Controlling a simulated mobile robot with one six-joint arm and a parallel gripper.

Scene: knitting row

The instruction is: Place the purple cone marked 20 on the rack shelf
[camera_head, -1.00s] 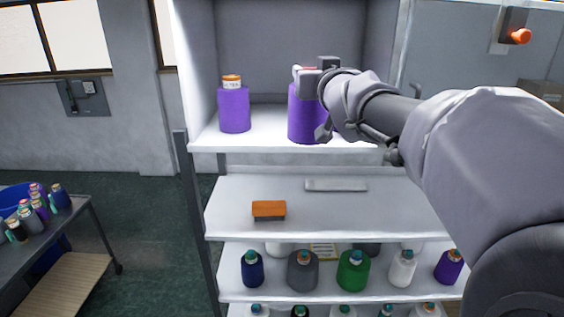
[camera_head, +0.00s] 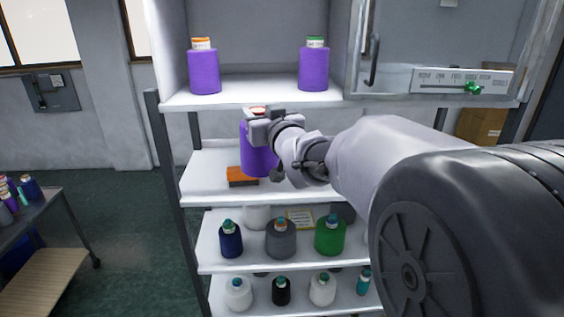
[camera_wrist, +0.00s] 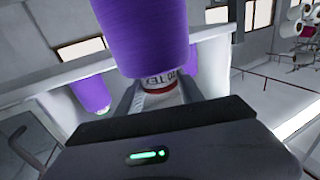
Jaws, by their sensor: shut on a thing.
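My gripper (camera_head: 264,127) is shut on a purple cone (camera_head: 258,157) with a red-marked white tube at its top. The cone hangs roughly upright in front of the rack, below the top shelf (camera_head: 255,95) and before the middle shelf (camera_head: 208,178). I cannot tell whether its base touches that shelf. In the wrist view the held cone (camera_wrist: 145,35) fills the upper middle; its tube label is partly visible, but I cannot read its number surely. Two other purple cones stand on the top shelf, one with an orange top (camera_head: 204,72) and one with a green top (camera_head: 313,70).
An orange-and-dark block (camera_head: 242,177) lies on the middle shelf close to the held cone. Lower shelves carry several cones, including a grey one (camera_head: 280,238) and a green one (camera_head: 330,236). A cart (camera_head: 50,215) with small cones stands left.

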